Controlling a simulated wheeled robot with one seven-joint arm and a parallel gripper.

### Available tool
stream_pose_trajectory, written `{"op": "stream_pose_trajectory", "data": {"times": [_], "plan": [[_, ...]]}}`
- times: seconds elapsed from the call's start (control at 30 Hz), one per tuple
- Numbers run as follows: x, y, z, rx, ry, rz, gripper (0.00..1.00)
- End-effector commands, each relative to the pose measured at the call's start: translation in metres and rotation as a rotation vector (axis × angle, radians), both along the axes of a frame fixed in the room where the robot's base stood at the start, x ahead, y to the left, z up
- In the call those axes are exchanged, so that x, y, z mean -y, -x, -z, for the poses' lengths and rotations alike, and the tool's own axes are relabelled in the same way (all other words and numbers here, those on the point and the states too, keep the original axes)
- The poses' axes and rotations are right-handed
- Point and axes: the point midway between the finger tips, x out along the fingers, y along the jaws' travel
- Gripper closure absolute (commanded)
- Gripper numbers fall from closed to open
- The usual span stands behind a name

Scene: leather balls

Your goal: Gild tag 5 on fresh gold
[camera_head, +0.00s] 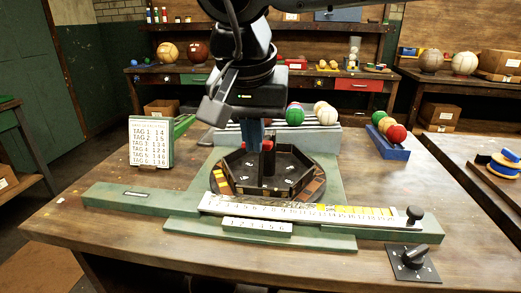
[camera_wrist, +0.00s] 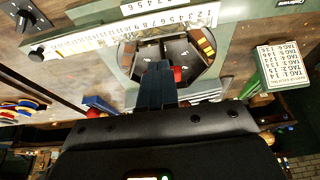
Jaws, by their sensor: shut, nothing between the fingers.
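My gripper (camera_head: 254,148) points down over the dark octagonal tray (camera_head: 225,183). In the wrist view its fingers (camera_wrist: 154,75) are together, with nothing visible between them. A small red knob (camera_head: 267,145) shows beside the fingers; whether they touch is unclear. The tray has dividers, small white marks and orange, yellow and brown rim blocks. In front lies a long numbered scale (camera_head: 270,208), white at left and yellow towards the right, with a black knob (camera_head: 414,214) at its right end. Below it is a plate numbered 1 to 6 (camera_head: 257,227). A tag card (camera_head: 150,143) stands left, its small figures hard to read.
A black dial (camera_head: 412,260) sits at the bench's front right. A pale rack behind the tray holds green (camera_head: 295,115) and cream balls. A blue rack (camera_head: 388,145) at right holds several coloured balls. The front left of the bench is clear.

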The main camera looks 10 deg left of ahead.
Motion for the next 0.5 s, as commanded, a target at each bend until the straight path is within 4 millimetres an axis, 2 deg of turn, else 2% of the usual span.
{"op": "stream_pose_trajectory", "data": {"times": [0.2,0.33,0.5], "plan": [[-0.001,0.023,-0.04,0.006,0.001,-0.002,1.0],[-0.001,0.032,-0.055,0.006,0.0,-0.001,1.0],[-0.001,0.038,-0.065,0.005,0.0,-0.001,1.0]]}}
